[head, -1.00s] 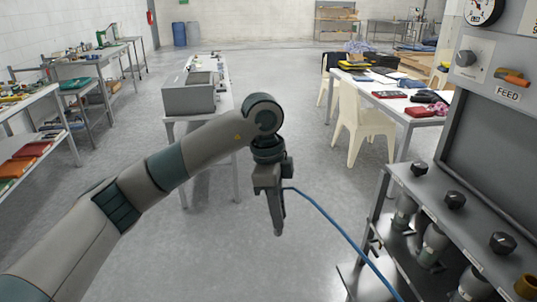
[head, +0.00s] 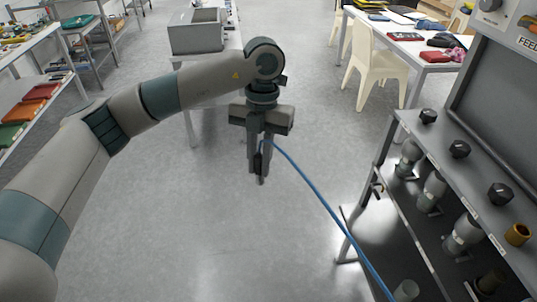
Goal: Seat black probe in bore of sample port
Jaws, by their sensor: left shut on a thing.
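My left gripper (head: 258,172) hangs fingers down in mid-air at the middle of the head view. It is shut on the black probe (head: 261,167), which shows as a small dark piece between and below the fingertips. A blue cable (head: 320,202) runs from the probe down to the lower right. The probe is well apart from the bench at the right. I cannot tell for sure which fitting is the sample port; a brass-coloured open ring (head: 517,235) stands on the bench top at the right edge. My right gripper is out of view.
The grey bench (head: 440,158) at the right carries several black knobs (head: 459,149), with grey cylinders (head: 432,190) under its top. A lower shelf (head: 375,225) juts out below. A white chair (head: 382,65) and table stand behind. The floor under my gripper is clear.

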